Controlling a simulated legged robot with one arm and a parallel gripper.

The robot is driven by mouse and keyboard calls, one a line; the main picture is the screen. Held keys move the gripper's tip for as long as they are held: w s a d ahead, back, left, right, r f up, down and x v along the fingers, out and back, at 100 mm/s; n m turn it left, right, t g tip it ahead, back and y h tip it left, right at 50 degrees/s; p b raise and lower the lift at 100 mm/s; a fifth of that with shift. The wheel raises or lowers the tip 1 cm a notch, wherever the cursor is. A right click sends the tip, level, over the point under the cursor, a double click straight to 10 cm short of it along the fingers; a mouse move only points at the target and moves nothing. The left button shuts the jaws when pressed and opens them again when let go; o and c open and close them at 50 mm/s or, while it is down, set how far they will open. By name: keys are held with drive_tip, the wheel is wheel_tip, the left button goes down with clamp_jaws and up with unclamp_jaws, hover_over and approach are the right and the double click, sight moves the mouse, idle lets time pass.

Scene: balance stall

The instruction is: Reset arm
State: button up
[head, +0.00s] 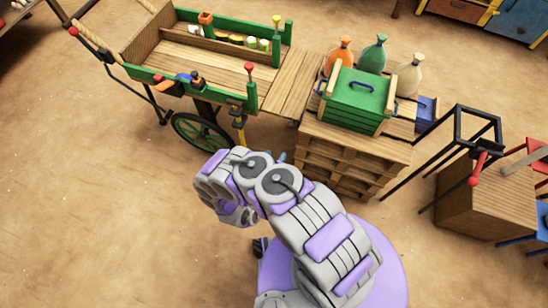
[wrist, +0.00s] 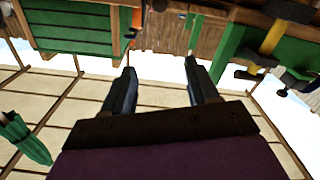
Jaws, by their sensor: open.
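My purple and grey arm rises from my body in the lower middle of the head view. It is bent, with its front part folded over in front of the wooden cart. In the wrist view my gripper (wrist: 162,95) has its two dark fingers well apart, with nothing between them. In the head view the gripper is mostly hidden behind the arm's own links. No object touches the fingers in the wrist view.
A wooden cart (head: 205,62) with green rails stands at upper left. A green crate (head: 352,100) and several tied sacks, one green (head: 372,55), sit on a slatted wooden stand (head: 350,160). A black frame and wooden box (head: 490,205) stand right. Floor at left is clear.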

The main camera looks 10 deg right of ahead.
drive_tip(key=shift+w, duration=0.1)
idle(0.3)
drive_tip(key=w+a+r+m+g+y, duration=0.1)
drive_tip(key=w+a+r+g+y, duration=0.2)
drive_tip(key=w, duration=0.4)
drive_tip(key=w+a+r+m+g+y, duration=0.1)
drive_tip(key=w+r+m+g, duration=0.1)
drive_tip(key=w+r, duration=0.4)
wheel_tip(320, 180, up, 16)
drive_tip(key=s+a+n+g+y, duration=0.1)
drive_tip(key=a+g+y, duration=0.1)
drive_tip(key=g+y, duration=0.2)
drive_tip(key=s+d+r+n+g+y, duration=0.2)
drive_tip(key=s+d+r+g, duration=0.15)
drive_tip(key=s+r, duration=1.15)
drive_tip(key=s+d+r+g, duration=0.1)
drive_tip(key=s+d+r, duration=0.1)
drive_tip(key=s, duration=0.7)
drive_tip(key=s+d+r+n+g, duration=0.1)
drive_tip(key=s+d+r+g, duration=0.1)
drive_tip(key=s, duration=0.7)
drive_tip(key=s+d+r+n+g+h, duration=0.1)
drive_tip(key=s+d+r+g, duration=0.1)
drive_tip(key=s, duration=0.8)
drive_tip(key=shift+d+r, duration=0.55)
drive_tip(key=shift+d, duration=0.35)
drive_tip(key=shift+w, duration=0.1)
